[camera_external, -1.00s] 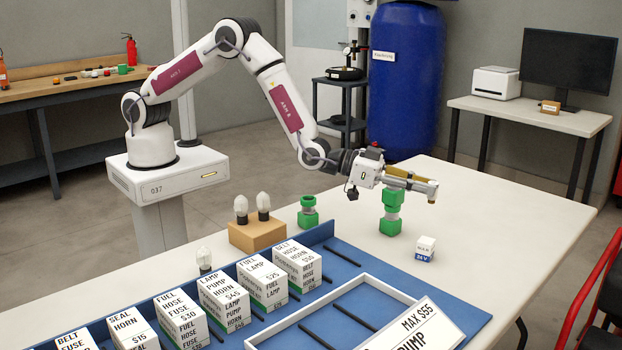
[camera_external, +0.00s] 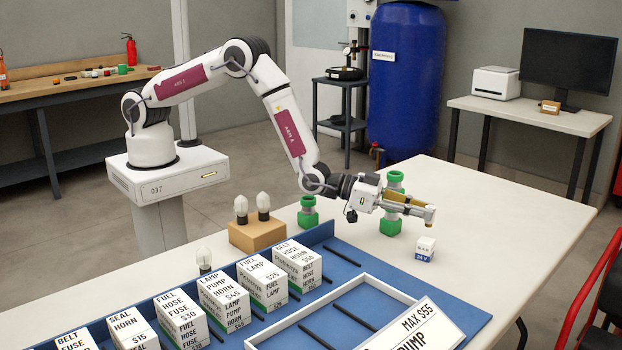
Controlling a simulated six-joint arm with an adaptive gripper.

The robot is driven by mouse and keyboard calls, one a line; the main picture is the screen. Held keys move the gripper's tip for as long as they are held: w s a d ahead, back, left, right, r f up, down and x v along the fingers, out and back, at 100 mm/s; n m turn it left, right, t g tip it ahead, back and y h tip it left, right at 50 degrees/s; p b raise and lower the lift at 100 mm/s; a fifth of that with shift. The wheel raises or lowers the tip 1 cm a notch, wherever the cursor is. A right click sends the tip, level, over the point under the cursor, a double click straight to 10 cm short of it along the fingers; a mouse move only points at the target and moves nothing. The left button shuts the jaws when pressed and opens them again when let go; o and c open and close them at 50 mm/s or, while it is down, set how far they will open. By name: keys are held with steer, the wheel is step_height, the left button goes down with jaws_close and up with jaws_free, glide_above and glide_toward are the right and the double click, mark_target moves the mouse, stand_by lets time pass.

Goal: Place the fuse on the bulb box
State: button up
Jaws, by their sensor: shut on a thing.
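The bulb box (camera_external: 262,239) is a tan block left of centre, with two clear bulbs (camera_external: 252,207) standing upright on it. My gripper (camera_external: 428,213) is over the white table, to the right of the box, with its fingers pointing right. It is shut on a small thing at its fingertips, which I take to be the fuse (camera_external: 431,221). Only a brownish end of it shows clearly, and the fingers hide the rest. The gripper is well apart from the bulb box.
A green spool (camera_external: 308,219) stands near the box. Two more, at the back (camera_external: 395,177) and in front (camera_external: 390,227), are partly hidden by my gripper.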

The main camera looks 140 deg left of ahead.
steer(key=shift+f, duration=0.1)
steer(key=shift+f, duration=1.8)
steer(key=shift+f, duration=0.1)
steer(key=o, duration=0.9)
steer(key=shift+s+d+r, duration=0.25)
steer(key=shift+s+r, duration=0.15)
steer(key=shift+r, duration=0.9)
steer(key=shift+s+d+r, duration=0.3)
steer(key=shift+s+r, duration=0.15)
steer(key=shift+r, duration=0.85)
steer(key=shift+s+d+r, duration=0.25)
steer(key=shift+s+r, duration=0.15)
steer(key=shift+r, duration=0.9)
